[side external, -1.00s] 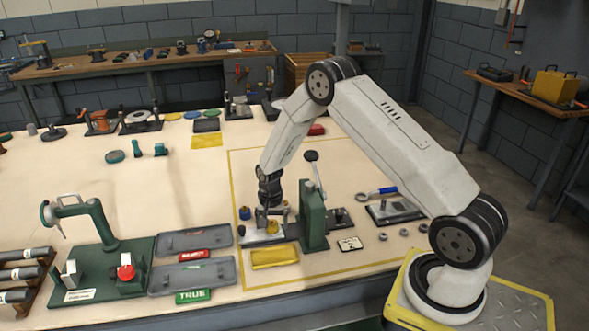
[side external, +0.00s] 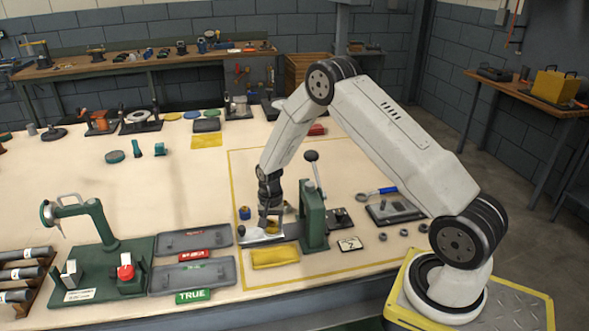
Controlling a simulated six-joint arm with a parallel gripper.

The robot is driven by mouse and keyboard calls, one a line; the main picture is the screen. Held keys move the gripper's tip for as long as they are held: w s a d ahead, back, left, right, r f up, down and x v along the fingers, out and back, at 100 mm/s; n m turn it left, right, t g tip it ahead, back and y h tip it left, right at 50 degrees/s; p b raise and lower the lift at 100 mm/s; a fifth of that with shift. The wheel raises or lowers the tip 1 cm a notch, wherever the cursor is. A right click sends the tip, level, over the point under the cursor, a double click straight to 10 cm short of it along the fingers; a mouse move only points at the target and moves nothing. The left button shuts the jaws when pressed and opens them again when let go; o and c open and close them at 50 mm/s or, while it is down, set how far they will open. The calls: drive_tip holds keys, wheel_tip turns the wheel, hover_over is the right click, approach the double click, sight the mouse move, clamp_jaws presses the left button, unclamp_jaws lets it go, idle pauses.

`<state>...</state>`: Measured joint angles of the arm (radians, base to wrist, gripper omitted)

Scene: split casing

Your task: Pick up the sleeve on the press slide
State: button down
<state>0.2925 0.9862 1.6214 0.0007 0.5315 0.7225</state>
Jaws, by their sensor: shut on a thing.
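My gripper (side external: 270,226) points down over the press slide (side external: 262,237), the flat metal plate in front of the green press (side external: 313,215). Its fingers are shut on the sleeve at the slide. The sleeve is small here and mostly hidden by the fingers, so I cannot tell whether it touches the slide. The press stands just right of my gripper, its black-knobbed lever (side external: 312,157) upright.
A small blue and yellow part (side external: 245,213) stands just left of my gripper. A yellow tray (side external: 275,257) lies in front of the slide. Grey trays (side external: 194,241) lie to the left. A blue-handled tool (side external: 383,192) lies right of the press. The table's middle left is mostly clear.

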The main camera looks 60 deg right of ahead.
drive_tip(key=shift+r, duration=0.2)
drive_tip(key=shift+r, duration=0.9)
drive_tip(key=s+a+r, duration=0.3)
drive_tip(key=s+r, duration=0.7)
drive_tip(key=s, duration=0.3)
drive_tip(key=shift+s+a+r, duration=0.15)
drive_tip(key=shift+s+r, duration=0.15)
drive_tip(key=shift+r, duration=0.1)
drive_tip(key=shift+a, duration=0.1)
